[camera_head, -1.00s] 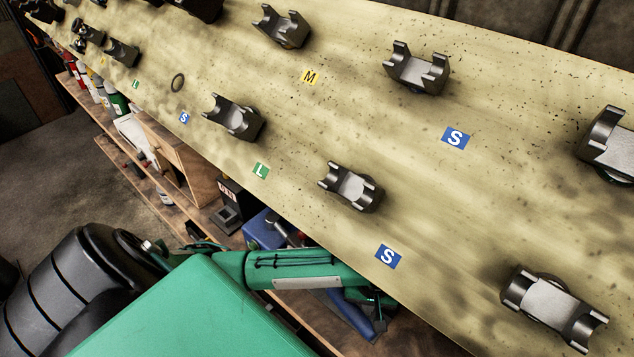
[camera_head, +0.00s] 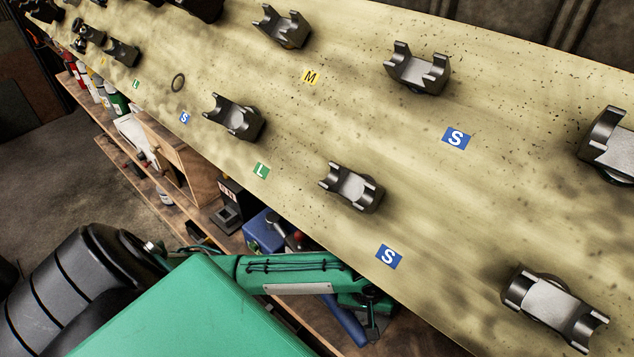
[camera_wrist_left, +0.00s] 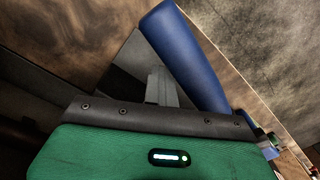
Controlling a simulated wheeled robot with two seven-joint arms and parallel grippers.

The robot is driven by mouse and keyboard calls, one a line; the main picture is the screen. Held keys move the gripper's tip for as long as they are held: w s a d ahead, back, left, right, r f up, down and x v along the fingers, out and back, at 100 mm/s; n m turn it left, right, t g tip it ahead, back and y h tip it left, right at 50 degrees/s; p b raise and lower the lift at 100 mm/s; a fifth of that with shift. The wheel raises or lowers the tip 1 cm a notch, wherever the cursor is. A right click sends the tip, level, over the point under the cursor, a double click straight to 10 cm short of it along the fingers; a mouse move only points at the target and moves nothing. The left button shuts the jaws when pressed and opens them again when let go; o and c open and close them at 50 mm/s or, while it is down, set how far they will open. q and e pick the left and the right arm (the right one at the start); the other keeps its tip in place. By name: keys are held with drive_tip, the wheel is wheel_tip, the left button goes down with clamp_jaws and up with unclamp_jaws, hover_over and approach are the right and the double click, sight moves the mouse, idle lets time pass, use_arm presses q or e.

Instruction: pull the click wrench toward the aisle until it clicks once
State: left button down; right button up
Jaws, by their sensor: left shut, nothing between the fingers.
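A blue rounded bar (camera_head: 346,322), which may be the click wrench's handle, shows below the bench's front edge in the head view. It also shows in the left wrist view (camera_wrist_left: 185,55), where it slants up to the left beside my fingers. My left gripper (camera_head: 373,325) is shut and empty, just right of the bar in the head view. In the left wrist view the closed fingers (camera_wrist_left: 158,84) are left of the bar; whether they touch it I cannot tell. The wrench's head and scale are not seen. My right gripper is out of view.
The long pale bench top (camera_head: 420,190) carries several dark metal cradles (camera_head: 352,187) and coloured letter labels. Under it a wooden shelf (camera_head: 190,190) holds a blue item (camera_head: 262,232), a black stand (camera_head: 232,205) and bottles. The floor (camera_head: 60,180) at left is clear.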

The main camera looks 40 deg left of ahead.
use_arm(q)
drive_tip(key=shift+w+d, duration=0.15)
drive_tip(key=shift+w, duration=5)
wheel_tip(320, 180, up, 9)
drive_tip(key=shift+d, duration=0.1)
